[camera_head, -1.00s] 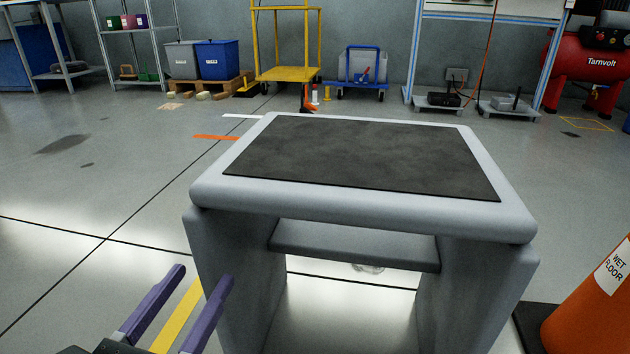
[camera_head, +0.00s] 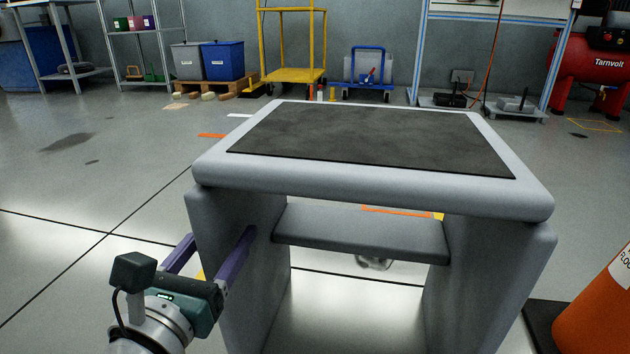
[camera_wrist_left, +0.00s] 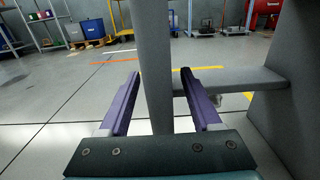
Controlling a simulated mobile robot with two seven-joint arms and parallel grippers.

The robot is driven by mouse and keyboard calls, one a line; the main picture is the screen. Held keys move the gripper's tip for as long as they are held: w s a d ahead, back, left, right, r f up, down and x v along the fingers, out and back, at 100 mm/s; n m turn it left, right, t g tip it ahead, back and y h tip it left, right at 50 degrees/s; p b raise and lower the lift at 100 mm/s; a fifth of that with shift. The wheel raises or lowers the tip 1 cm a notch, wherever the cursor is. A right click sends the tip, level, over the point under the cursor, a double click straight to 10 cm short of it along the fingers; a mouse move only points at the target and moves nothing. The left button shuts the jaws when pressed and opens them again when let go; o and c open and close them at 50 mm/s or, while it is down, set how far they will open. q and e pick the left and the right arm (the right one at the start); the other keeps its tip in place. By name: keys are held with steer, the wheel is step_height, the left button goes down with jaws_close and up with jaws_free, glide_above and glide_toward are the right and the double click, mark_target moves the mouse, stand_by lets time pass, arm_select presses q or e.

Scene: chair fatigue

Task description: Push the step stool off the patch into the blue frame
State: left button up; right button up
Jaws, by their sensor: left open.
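The grey step stool (camera_head: 240,180) stands upright in front of me, with a dark top pad (camera_head: 375,140), a lower step (camera_head: 360,235) and two side panels. My left gripper (camera_head: 222,234) is open at the stool's left side panel. In the left wrist view, the open fingers (camera_wrist_left: 160,74) lie on either side of the panel's upright edge (camera_wrist_left: 155,50); I cannot tell whether they touch it. I see no blue frame on the floor, and the patch is not clearly visible. My right gripper is not in view.
An orange wet-floor cone (camera_head: 600,310) on a dark base stands close on the right. A yellow cart (camera_head: 293,76), blue bin (camera_head: 223,62), shelves and red compressor line the far wall. Open floor lies left of the stool and behind it.

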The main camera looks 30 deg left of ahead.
arm_select(q)
steer(key=shift+b+x, duration=0.3)
steer(key=shift+x, duration=1)
steer(key=shift+c, duration=0.2)
jaws_close()
stand_by(0.4)
